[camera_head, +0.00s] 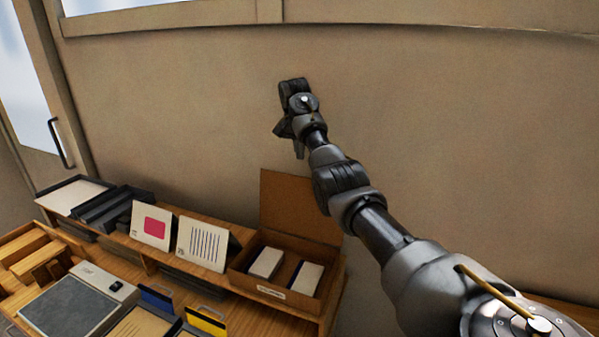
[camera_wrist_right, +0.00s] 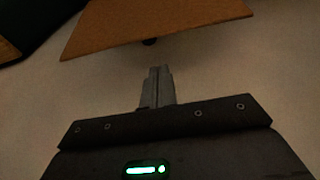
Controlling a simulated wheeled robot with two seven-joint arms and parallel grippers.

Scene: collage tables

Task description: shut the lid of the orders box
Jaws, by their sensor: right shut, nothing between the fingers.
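The orders box (camera_head: 277,292) is a brown box with a label on its front, at the right end of the wooden shelf in the head view. Its lid (camera_head: 299,208) stands open and upright at the back. Two light blocks or stacks lie inside. My right gripper (camera_head: 299,153) is raised above and behind the lid, near the wall. It is shut and empty. In the right wrist view the shut fingers (camera_wrist_right: 158,72) point toward a brown panel (camera_wrist_right: 155,22), which looks like the lid; I cannot tell whether they touch it. My left gripper is not in view.
Two upright cards, one pink-marked (camera_head: 153,226) and one striped (camera_head: 203,243), stand left of the box. Dark trays (camera_head: 112,209) lie further left. A grey scale (camera_head: 78,305) and small card holders stand on the lower front surface. The beige wall (camera_head: 180,100) is close behind.

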